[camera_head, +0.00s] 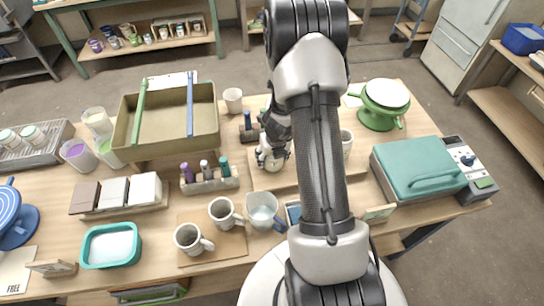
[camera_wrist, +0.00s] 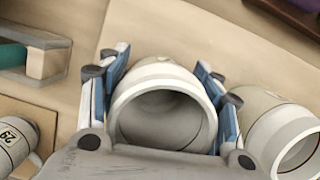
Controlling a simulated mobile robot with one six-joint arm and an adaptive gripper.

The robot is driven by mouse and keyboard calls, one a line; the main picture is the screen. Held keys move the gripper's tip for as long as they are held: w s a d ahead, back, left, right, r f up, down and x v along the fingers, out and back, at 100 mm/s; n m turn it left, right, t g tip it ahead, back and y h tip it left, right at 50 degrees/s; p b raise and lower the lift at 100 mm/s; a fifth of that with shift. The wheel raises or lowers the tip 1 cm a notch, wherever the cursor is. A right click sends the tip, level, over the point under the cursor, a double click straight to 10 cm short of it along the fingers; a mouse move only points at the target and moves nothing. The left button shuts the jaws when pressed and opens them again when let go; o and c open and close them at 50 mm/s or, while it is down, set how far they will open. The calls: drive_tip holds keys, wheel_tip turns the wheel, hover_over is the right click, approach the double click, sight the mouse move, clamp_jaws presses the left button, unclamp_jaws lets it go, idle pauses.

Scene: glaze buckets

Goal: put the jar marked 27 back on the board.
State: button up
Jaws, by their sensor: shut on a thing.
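My gripper (camera_wrist: 163,100) is shut on a white jar (camera_wrist: 163,72), with one blue-padded finger on each side of it. The jar's open mouth faces the wrist camera and its inside looks empty; no number shows on it. In the head view the jar (camera_head: 273,160) is partly hidden by my gripper (camera_head: 273,143). It is over the left part of a long wooden board (camera_head: 262,181); I cannot tell whether it touches it. A second white jar (camera_wrist: 285,135) is to its right in the wrist view and also shows in the head view (camera_head: 346,142).
A mug (camera_wrist: 14,142) with a label that seems to read 29 is at the lower left of the wrist view. A bottle rack (camera_head: 211,186) is left of my gripper. A teal-lidded box (camera_head: 415,167) is at the right.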

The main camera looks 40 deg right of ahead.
drive_tip(key=o, duration=1.3)
drive_tip(key=shift+f, duration=0.1)
drive_tip(key=p+v, duration=0.8)
drive_tip(key=v, duration=0.4)
drive_tip(key=a+r+n+t+y, duration=0.1)
drive_tip(key=a+r+n, duration=0.6)
drive_tip(key=r+n, duration=0.25)
drive_tip(key=a+r+n+t+y, duration=0.1)
drive_tip(key=a+r+n, duration=0.7)
drive_tip(key=r, duration=0.2)
drive_tip(key=s+a+r+n, duration=0.2)
drive_tip(key=s+r+n, duration=0.3)
drive_tip(key=s+n, duration=0.4)
drive_tip(key=s+a+r+n+h, duration=0.1)
drive_tip(key=s+a+r+n, duration=0.2)
drive_tip(key=s+r+n, duration=0.3)
drive_tip(key=s+n, duration=0.3)
drive_tip(key=n, duration=0.4)
drive_tip(key=shift+a, duration=0.3)
